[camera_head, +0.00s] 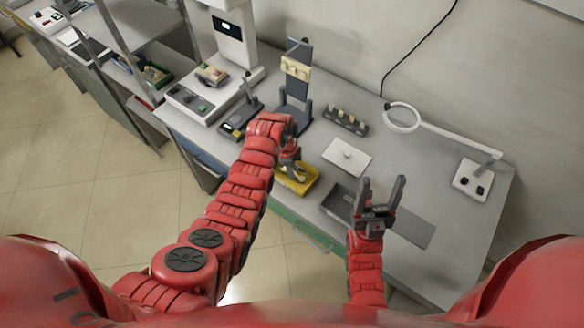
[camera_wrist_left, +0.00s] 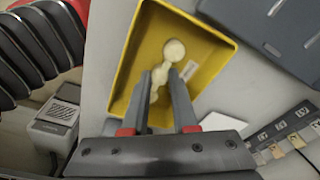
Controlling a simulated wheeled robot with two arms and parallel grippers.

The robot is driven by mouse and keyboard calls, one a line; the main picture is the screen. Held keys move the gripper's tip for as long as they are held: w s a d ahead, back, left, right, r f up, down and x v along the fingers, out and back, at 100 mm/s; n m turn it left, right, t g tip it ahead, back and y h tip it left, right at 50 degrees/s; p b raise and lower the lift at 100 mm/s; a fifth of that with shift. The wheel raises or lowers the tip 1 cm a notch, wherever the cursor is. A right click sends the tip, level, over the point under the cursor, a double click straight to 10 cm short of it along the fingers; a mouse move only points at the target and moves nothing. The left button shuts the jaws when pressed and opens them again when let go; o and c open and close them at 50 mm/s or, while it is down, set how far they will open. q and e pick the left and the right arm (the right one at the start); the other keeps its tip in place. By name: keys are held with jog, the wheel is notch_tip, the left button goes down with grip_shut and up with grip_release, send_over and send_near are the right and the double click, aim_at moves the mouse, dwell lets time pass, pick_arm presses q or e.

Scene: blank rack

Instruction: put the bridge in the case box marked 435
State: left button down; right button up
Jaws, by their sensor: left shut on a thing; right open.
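A yellow case box (camera_head: 303,184) lies on the bench in front of my left gripper (camera_head: 291,170). In the left wrist view the yellow box (camera_wrist_left: 125,75) fills the middle. A small label shows inside it, too small to read. My left gripper (camera_wrist_left: 165,75) is shut on the cream, lobed bridge (camera_wrist_left: 174,50), which shows between and beyond its fingertips, over the inside of the box. I cannot tell whether the bridge touches the box floor. My right gripper (camera_head: 381,192) is open and empty above the right part of the bench.
Behind the box stand a dark upright stand (camera_head: 297,88) and a rack of small blocks (camera_head: 345,120). A white plate with a knob (camera_head: 347,157) lies to the right, near a grey tray (camera_head: 338,203). A ring lamp (camera_head: 402,117) is at the back. A white machine (camera_head: 205,100) stands left.

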pick_arm(q)
jog(key=shift+f, duration=0.1)
jog(key=shift+f, duration=0.15)
jog(key=c, duration=0.7)
grip_release()
